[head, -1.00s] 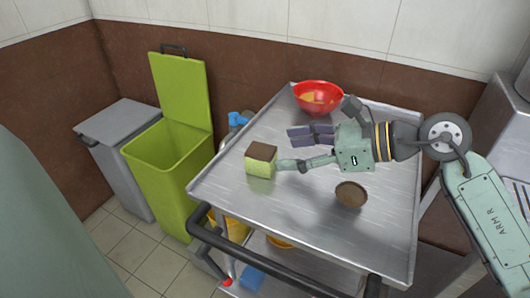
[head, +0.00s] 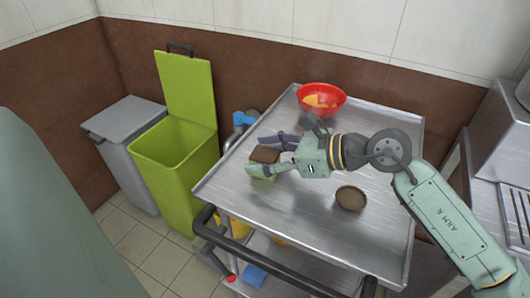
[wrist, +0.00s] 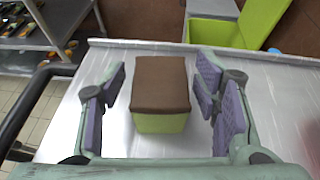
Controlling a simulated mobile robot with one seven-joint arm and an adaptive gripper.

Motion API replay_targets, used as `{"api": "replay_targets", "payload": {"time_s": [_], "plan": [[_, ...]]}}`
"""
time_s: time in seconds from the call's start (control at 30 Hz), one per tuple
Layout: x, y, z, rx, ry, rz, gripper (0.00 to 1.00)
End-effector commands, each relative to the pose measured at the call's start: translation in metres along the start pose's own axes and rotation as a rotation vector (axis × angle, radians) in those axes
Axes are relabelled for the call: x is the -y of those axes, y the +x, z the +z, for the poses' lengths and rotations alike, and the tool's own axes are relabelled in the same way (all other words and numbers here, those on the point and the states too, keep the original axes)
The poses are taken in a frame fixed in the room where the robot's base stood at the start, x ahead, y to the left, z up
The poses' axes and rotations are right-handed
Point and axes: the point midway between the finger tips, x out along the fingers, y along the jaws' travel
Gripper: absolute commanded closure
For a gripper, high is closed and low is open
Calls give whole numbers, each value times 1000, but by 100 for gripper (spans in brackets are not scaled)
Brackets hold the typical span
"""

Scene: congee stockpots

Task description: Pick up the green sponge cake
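The green sponge cake (wrist: 160,121) is a block with green sides and a brown top, standing on the steel cart top near its left edge. It also shows in the head view (head: 265,156), partly hidden by my gripper. My gripper (wrist: 161,92) is open, with one purple-padded finger on each side of the cake. In the wrist view there are gaps between the cake and both fingers, so it is not gripped. In the head view my gripper (head: 268,156) is low over the cart at the cake.
The steel cart top (head: 300,215) also bears a red bowl (head: 321,98) with yellow pieces at the back and a round brown item (head: 351,197) at right. A green open bin (head: 180,150) and a grey bin (head: 125,150) stand left. A dark handle rail (head: 270,270) runs along the front.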

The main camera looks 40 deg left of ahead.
Motion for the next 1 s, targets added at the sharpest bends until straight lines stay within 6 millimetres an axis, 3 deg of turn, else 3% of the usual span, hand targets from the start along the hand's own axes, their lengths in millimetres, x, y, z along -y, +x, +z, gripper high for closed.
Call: {"api": "replay_targets", "payload": {"time_s": [0.6,1.0], "plan": [[0,0,0,0,0,0,87],[0,-2,5,-1,-1,0,87]]}}
